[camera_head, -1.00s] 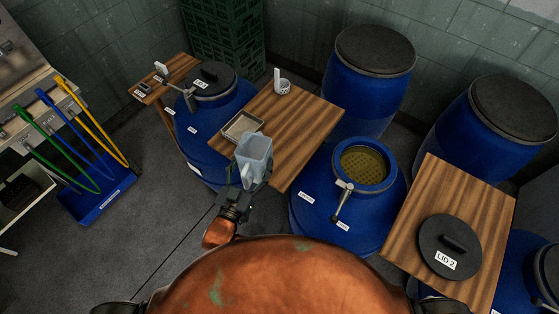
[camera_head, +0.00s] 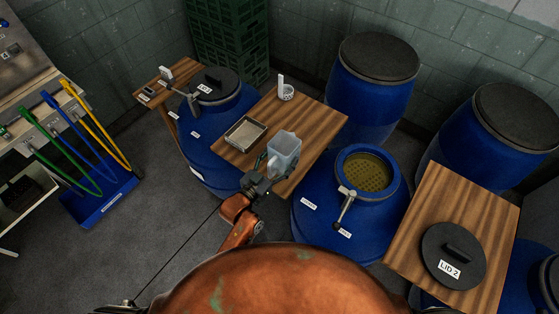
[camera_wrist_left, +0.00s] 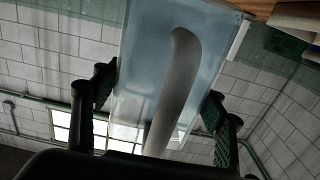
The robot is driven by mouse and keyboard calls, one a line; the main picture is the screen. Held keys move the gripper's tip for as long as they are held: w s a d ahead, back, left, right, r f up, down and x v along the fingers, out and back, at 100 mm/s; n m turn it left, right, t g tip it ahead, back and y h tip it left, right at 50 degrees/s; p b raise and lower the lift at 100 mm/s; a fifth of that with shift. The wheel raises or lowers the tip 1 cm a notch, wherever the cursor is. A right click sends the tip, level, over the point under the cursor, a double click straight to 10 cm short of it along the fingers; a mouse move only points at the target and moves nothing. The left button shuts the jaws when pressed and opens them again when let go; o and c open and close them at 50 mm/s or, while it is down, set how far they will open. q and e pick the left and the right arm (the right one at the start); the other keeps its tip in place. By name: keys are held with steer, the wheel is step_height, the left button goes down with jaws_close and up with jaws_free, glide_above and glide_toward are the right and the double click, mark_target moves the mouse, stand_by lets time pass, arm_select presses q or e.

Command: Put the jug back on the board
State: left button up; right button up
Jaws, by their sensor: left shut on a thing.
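The jug (camera_head: 285,150) is a clear, pale blue-grey container, upright in the head view at the front right part of the middle wooden board (camera_head: 318,124). I cannot tell whether its base touches the board. My left gripper (camera_head: 265,180) is at the jug's near side, shut on it. In the left wrist view the jug (camera_wrist_left: 133,50) and its pale handle (camera_wrist_left: 180,75) lie between the two dark fingers (camera_wrist_left: 158,118). My right gripper is not in view.
A metal tray (camera_head: 245,133) lies on the board left of the jug. A white perforated cup (camera_head: 287,93) stands at the back. An open blue barrel (camera_head: 325,215) with yellowish contents stands to the right. LID 2 (camera_head: 455,252) lies on the right board (camera_head: 440,190).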

mark_target(287, 152)
arm_select(q)
steer(key=shift+w+a+f, duration=0.15)
steer(key=shift+w+f, duration=0.45)
steer(key=shift+f, duration=0.15)
steer(key=shift+w+a+f, duration=0.1)
steer(key=shift+w+f, duration=0.25)
steer(key=shift+f, duration=0.05)
step_height(287, 152, down, 3)
steer(key=shift+w+a+f+b, duration=0.1)
steer(key=shift+f+b, duration=0.05)
steer(key=shift+b, duration=0.15)
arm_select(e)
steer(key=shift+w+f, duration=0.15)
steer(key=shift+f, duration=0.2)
arm_select(q)
steer(key=shift+f, duration=0.15)
steer(key=o, duration=1.8)
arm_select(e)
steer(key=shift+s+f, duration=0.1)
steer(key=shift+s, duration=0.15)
arm_select(q)
steer(key=shift+o, duration=0.2)
